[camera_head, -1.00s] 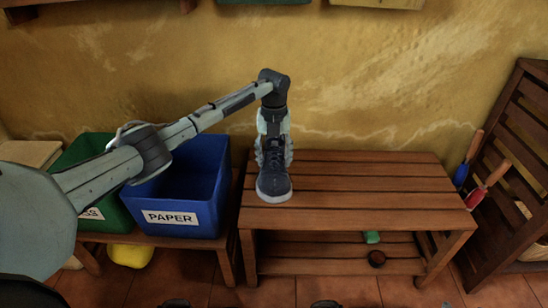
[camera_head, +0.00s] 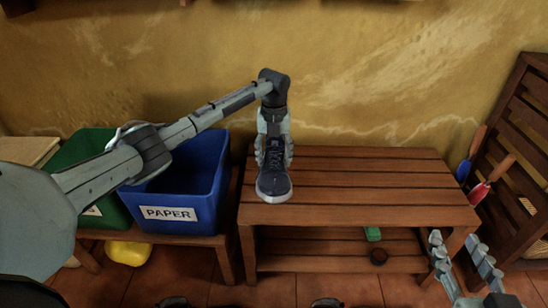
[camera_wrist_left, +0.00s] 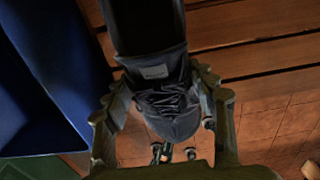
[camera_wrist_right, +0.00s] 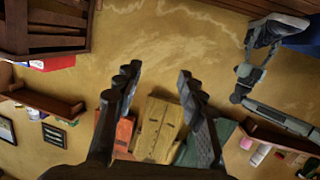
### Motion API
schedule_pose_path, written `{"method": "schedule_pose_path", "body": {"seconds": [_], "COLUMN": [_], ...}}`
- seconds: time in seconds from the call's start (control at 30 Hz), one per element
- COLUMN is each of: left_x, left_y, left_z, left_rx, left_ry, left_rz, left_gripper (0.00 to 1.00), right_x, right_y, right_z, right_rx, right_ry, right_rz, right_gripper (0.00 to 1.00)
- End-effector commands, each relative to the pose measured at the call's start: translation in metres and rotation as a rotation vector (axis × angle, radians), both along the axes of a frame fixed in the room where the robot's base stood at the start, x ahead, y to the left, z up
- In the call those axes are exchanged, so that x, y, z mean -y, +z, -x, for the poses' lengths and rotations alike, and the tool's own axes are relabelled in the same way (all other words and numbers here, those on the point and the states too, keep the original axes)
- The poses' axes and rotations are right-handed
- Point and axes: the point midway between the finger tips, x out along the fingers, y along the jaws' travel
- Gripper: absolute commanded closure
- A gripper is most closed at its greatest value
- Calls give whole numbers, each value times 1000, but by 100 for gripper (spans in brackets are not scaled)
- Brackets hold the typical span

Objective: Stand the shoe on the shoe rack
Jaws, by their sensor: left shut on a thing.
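A dark blue shoe (camera_head: 273,180) with a pale sole is at the left end of the wooden slatted shoe rack (camera_head: 370,191), toe toward me. My left gripper (camera_head: 274,152) comes down from above and is shut on the shoe, its fingers on both sides of the upper. In the left wrist view the shoe (camera_wrist_left: 170,105) sits between the two fingers, with slats beyond it. Whether the sole touches the slats is hard to tell. My right gripper (camera_head: 462,258) is open and empty at the rack's front right; the right wrist view shows its fingers (camera_wrist_right: 158,90) spread apart.
A blue bin (camera_head: 190,195) marked PAPER and a green bin (camera_head: 95,200) stand on a low bench left of the rack. A slatted wooden piece (camera_head: 520,170) stands at right. The rack top's middle and right are clear.

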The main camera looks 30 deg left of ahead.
Motion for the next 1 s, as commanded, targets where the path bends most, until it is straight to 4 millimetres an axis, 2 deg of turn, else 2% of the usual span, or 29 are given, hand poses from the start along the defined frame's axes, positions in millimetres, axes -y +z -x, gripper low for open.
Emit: {"method": "schedule_pose_path", "body": {"seconds": [0.5, 1.0], "left_x": [0, 0], "left_y": [-11, -28], "left_z": [0, 0], "left_rx": [1, 1], "left_ry": [0, 0], "left_rz": [0, 0], "left_gripper": [80, 80], "right_x": [-27, -32], "right_y": [55, 113], "right_z": [2, 16], "right_rx": [253, 559], "right_ry": [52, 75], "right_rz": [-121, -242], "right_gripper": [60, 60]}}
